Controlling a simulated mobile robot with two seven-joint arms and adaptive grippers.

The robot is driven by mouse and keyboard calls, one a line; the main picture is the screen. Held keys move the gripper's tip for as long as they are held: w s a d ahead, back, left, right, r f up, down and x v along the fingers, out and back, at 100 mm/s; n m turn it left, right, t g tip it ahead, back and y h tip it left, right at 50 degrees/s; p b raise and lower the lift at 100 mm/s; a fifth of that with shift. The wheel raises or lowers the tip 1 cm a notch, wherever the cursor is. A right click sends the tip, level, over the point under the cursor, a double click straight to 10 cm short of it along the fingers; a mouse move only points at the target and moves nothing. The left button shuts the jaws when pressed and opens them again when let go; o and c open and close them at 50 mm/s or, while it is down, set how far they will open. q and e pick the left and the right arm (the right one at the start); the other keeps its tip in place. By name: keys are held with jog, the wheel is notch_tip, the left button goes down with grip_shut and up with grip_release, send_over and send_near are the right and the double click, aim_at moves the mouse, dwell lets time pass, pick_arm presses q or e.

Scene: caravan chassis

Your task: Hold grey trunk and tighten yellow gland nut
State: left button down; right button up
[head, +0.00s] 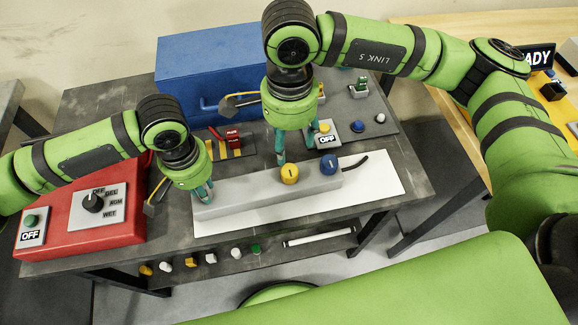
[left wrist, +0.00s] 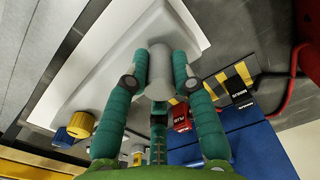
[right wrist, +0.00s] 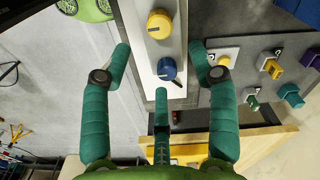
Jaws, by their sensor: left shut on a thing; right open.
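The grey trunk (head: 240,194) is a long bar lying on a white plate (head: 385,181) on the dark table. The yellow gland nut (head: 289,174) and a blue nut (head: 329,164) sit on it toward its right end. My left gripper (head: 203,192) is shut on the trunk's left end; the left wrist view shows the grey end (left wrist: 160,70) between its fingers. My right gripper (head: 281,155) is open, pointing down just behind the yellow nut. In the right wrist view the yellow nut (right wrist: 159,24) lies beyond the fingertips and the blue nut (right wrist: 167,69) between them.
A red box (head: 75,218) with a dial stands at the left. A blue case (head: 195,65) stands at the back.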

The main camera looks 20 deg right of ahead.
aim_at(290, 169)
notch_tip(290, 169, down, 11)
jog(key=n, duration=1)
jog(key=shift+f+n, duration=0.15)
jog(key=shift+n, duration=0.25)
jog(key=c, duration=1.2)
